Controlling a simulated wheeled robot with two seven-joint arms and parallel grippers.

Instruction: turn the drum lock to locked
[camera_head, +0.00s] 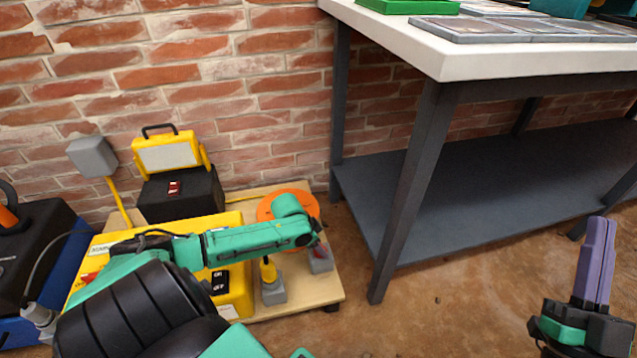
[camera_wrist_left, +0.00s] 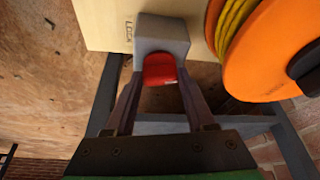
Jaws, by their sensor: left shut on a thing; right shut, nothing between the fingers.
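The drum lock is a red knob (camera_wrist_left: 160,69) on a grey block (camera_wrist_left: 163,36), with a "LOCK" label (camera_wrist_left: 128,33) beside it on the board. In the left wrist view the fingers of my left gripper (camera_wrist_left: 158,88) stand on both sides of the knob and are shut on it. In the head view the grey block (camera_head: 320,264) sits near the board's right edge, and my left arm hides most of the knob. The orange drum (camera_head: 299,198) is behind my arm and also shows in the wrist view (camera_wrist_left: 258,65) with yellow cable. My right gripper (camera_head: 597,262) is shut and empty, away from the board.
A wooden board (camera_head: 328,288) carries a yellow box (camera_head: 235,290), a yellow work lamp (camera_head: 167,153) on a black box and another grey block (camera_head: 273,291). A workbench (camera_head: 430,40) with a grey leg (camera_head: 405,190) stands close on the right. The floor in front is clear.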

